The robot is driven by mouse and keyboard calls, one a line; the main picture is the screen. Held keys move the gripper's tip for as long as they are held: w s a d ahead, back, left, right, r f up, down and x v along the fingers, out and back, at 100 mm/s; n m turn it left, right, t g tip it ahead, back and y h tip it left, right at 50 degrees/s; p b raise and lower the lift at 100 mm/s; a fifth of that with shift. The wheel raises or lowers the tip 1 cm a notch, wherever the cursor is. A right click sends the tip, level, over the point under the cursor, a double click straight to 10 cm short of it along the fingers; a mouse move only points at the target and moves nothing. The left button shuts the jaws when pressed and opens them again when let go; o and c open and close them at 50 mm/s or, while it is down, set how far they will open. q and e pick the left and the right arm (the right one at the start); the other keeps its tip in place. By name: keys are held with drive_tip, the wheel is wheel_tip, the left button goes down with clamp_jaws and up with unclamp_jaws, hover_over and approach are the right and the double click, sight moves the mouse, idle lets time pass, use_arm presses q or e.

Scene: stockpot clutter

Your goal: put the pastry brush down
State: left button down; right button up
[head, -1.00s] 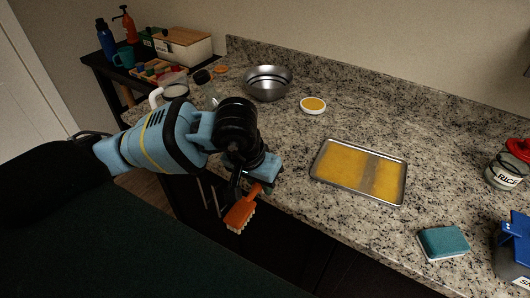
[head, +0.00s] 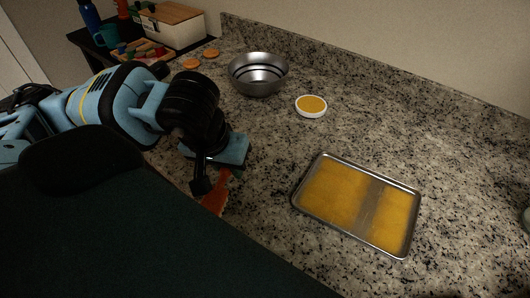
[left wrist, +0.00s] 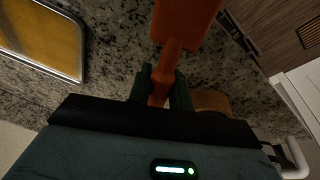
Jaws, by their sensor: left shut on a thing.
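The pastry brush (head: 216,193) is orange and held in my left gripper (head: 222,172), at the counter's front edge in the head view. Its lower end is partly hidden by a dark part in front. In the left wrist view the orange brush (left wrist: 185,20) points away from the two fingers of my left gripper (left wrist: 163,90), which are shut on its narrow handle. I cannot tell whether the brush touches the counter. My right gripper is not in view.
A metal tray (head: 298,197) with a yellow layer lies right of the gripper. A steel bowl (head: 258,75) and a small white dish (head: 311,107) of yellow stuff stand farther back. Speckled counter (head: 265,150) is bare between gripper and tray.

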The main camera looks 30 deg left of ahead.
use_arm(q)
drive_tip(key=shift+w+f+b, duration=0.3)
drive_tip(key=shift+w+b, duration=0.2)
drive_tip(key=shift+w, duration=0.05)
drive_tip(key=shift+w+f+b, duration=0.3)
drive_tip(key=shift+w+b, duration=0.2)
drive_tip(key=shift+w, duration=0.05)
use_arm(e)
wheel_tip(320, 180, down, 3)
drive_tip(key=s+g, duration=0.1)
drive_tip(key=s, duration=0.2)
use_arm(q)
drive_tip(key=w, duration=0.2)
drive_tip(key=w+p, duration=0.1)
drive_tip(key=w, duration=0.4)
drive_tip(key=shift+a+r, duration=0.25)
hover_over(270, 145)
drive_tip(key=s, duration=0.2)
drive_tip(key=shift+w+f+p, duration=0.1)
drive_tip(key=shift+f+p, duration=0.25)
drive_tip(key=shift+w+f, duration=0.1)
drive_tip(key=shift+w, duration=0.4)
drive_tip(key=shift+a+f, duration=0.1)
drive_tip(key=shift+f, duration=0.2)
drive_tip(key=shift+f+p, duration=0.3)
drive_tip(key=shift+f, duration=1.2)
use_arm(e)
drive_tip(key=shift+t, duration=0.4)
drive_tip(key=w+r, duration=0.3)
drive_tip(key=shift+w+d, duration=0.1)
